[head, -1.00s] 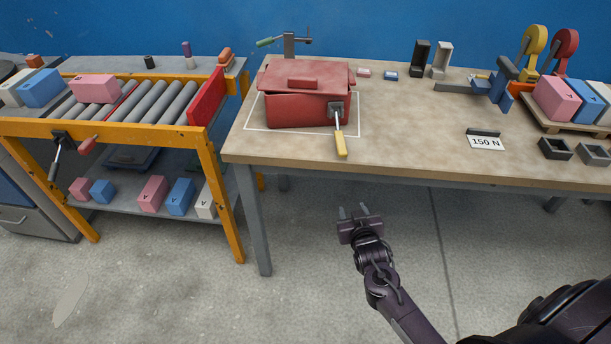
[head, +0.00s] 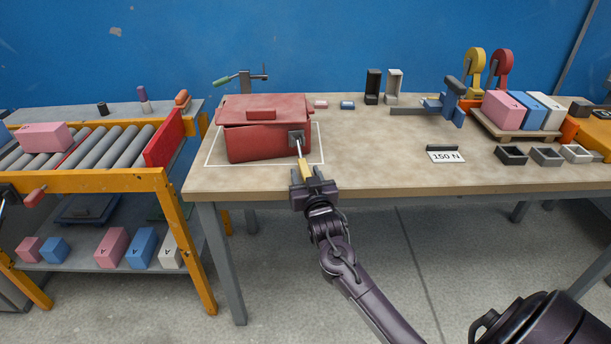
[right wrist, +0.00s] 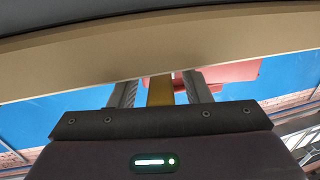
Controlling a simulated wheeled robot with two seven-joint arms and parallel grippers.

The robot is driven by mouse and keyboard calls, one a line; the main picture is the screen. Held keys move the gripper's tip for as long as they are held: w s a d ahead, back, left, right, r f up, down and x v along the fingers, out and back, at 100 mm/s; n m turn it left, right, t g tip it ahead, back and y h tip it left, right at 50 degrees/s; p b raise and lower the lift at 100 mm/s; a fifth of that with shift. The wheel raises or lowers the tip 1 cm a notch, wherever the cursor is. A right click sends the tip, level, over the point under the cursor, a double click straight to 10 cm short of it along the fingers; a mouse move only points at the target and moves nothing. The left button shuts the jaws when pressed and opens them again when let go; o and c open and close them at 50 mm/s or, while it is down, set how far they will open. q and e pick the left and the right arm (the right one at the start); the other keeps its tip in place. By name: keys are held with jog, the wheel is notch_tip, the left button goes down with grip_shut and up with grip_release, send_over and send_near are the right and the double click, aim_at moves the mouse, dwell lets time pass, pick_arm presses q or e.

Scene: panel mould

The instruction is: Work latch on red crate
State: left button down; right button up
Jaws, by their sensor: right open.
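The red crate (head: 262,140) stands on the workbench at the left, inside a white outline, with its lid (head: 264,108) on top. A latch (head: 297,140) with a grey plate sits on its front right, and its yellow handle (head: 305,169) points down toward me. My right gripper (head: 314,182) is open at the handle's lower end. In the right wrist view the yellow handle (right wrist: 160,90) lies between the two fingers (right wrist: 160,95), and a bit of the red crate (right wrist: 235,73) shows beyond. I cannot tell whether the fingers touch it. My left gripper is out of view.
The workbench edge (head: 420,191) runs close by my right gripper. A yellow roller conveyor (head: 90,180) stands at the left. A clamp with a green handle (head: 245,82) is behind the crate. A 150 N sign (head: 446,157) and small trays (head: 545,157) lie to the right.

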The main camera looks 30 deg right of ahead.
jog(key=shift+w, duration=0.1)
grip_shut()
dwell(0.4)
